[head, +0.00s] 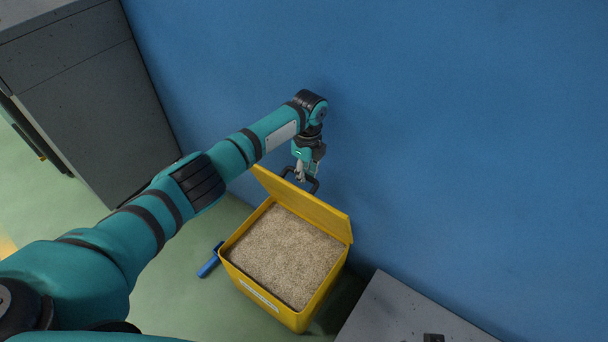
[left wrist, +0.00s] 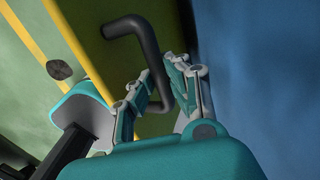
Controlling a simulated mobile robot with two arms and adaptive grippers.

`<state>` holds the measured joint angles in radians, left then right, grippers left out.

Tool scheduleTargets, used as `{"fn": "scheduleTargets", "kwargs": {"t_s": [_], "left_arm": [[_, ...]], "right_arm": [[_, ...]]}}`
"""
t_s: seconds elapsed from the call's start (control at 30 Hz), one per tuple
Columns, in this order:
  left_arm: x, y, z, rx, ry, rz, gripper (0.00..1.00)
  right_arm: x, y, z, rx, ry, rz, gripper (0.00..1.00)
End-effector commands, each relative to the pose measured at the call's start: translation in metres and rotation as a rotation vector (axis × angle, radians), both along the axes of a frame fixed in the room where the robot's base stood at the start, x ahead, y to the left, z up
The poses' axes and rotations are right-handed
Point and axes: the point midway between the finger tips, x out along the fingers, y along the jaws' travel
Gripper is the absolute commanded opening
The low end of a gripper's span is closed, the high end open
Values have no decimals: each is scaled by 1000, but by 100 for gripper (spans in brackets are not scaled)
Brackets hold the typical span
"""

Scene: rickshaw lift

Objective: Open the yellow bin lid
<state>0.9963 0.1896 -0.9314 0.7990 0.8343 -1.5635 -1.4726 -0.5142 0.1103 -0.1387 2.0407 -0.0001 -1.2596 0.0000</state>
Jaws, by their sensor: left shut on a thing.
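The yellow bin (head: 262,292) stands on the floor, filled with a beige granular material. Its yellow lid (head: 318,213) is raised and tilted up along the far side, near the blue wall, so the contents show. A dark bar handle (head: 314,185) sticks out from the lid; in the left wrist view the handle (left wrist: 145,45) is black and bent. My left gripper (head: 301,174) is at the lid's upper edge, its fingers (left wrist: 164,92) closed around the handle's lower part. My right gripper is not seen.
A blue object (head: 209,262) lies on the green floor left of the bin. A grey cabinet (head: 95,110) stands at the left and a grey surface (head: 400,315) at the lower right. The blue wall (head: 450,120) is close behind the bin.

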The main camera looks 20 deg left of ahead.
Motion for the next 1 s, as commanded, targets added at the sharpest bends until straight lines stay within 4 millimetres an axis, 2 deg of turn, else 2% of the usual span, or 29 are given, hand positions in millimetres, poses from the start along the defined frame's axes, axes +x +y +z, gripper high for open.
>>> {"fn": "scheduleTargets", "kwargs": {"t_s": [0.03, 0.17, 0.2, 0.4, 0.67, 0.77, 0.87, 1.0], "left_arm": [[-3, -1, -5, -2, 7, 1, 0], [-3, -1, -5, -2, 7, 1, 0], [-3, -1, -5, -2, 7, 1, 13], [-2, -1, -3, -1, 5, 1, 38], [-1, 0, 0, -1, 3, 0, 38], [0, -1, 6, -2, 1, 0, 38], [2, -1, 22, -3, -2, -2, 38], [3, -2, 51, -2, -2, -1, 38]], "right_arm": [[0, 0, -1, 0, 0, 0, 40], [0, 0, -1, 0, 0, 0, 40], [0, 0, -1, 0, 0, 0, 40], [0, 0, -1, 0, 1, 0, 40], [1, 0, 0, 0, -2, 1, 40], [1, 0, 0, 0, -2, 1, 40], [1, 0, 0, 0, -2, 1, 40], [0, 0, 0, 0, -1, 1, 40]]}}
